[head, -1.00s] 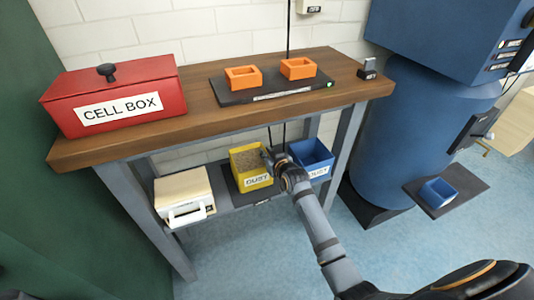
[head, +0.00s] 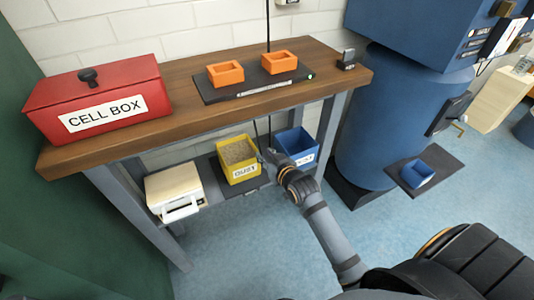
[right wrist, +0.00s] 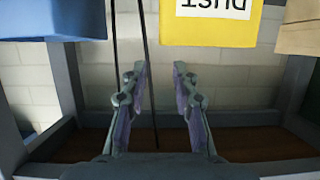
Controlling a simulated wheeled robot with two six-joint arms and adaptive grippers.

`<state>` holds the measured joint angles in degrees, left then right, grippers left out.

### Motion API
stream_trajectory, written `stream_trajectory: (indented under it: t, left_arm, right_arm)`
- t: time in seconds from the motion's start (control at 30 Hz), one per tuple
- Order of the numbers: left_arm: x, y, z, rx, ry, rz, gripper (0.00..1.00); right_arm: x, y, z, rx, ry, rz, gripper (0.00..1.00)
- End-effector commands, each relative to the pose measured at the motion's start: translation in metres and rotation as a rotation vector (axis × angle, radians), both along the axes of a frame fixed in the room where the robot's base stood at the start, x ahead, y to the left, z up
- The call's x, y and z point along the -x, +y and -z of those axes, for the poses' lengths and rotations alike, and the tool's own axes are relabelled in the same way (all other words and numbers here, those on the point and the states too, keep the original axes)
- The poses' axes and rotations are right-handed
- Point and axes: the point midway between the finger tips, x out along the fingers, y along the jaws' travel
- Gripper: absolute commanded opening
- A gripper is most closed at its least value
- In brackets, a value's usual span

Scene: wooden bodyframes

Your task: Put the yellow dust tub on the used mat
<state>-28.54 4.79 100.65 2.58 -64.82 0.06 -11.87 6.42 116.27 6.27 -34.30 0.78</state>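The yellow dust tub (head: 239,172), labelled DUST and filled with grey-brown dust, stands upright on a dark mat on the lower shelf. It also shows upside down at the top of the right wrist view (right wrist: 211,30). My right gripper (head: 268,156) is just right of the tub, between it and a blue tub (head: 297,151). In the right wrist view my right gripper (right wrist: 160,70) has its fingers apart with nothing between them. I cannot read which mat is the used one; the dark mat (head: 265,181) under the tub is partly hidden. My left gripper is out of view.
A cream box (head: 174,187) stands left on the shelf. The wooden bench top (head: 185,108) above holds a red cell box (head: 98,103) and orange trays on a dark base. A blue machine (head: 390,115) stands right, with a small blue tub (head: 416,173) on a dark pad (head: 440,182).

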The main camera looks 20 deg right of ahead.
Motion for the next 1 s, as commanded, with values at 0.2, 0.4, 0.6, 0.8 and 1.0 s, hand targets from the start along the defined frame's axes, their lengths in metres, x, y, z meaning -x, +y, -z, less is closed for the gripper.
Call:
stream_trajectory:
  t: [0.2, 0.4, 0.6, 0.8, 1.0]
  left_arm:
    - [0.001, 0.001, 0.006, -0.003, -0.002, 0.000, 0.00]
    - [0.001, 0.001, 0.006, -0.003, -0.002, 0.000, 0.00]
    - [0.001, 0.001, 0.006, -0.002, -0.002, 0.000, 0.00]
    - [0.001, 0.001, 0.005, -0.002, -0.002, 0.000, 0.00]
    - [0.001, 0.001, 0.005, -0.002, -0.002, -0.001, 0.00]
  right_arm:
    - [0.007, 0.000, -0.003, 0.001, 0.000, 0.000, 0.28]
    - [0.009, -0.001, 0.006, 0.003, 0.022, 0.001, 0.28]
    - [0.080, -0.009, 0.141, 0.029, 0.410, 0.018, 0.28]
    - [0.213, -0.017, 0.266, 0.062, 0.884, 0.030, 0.28]
    - [0.282, -0.019, 0.303, 0.075, 1.088, 0.031, 0.28]
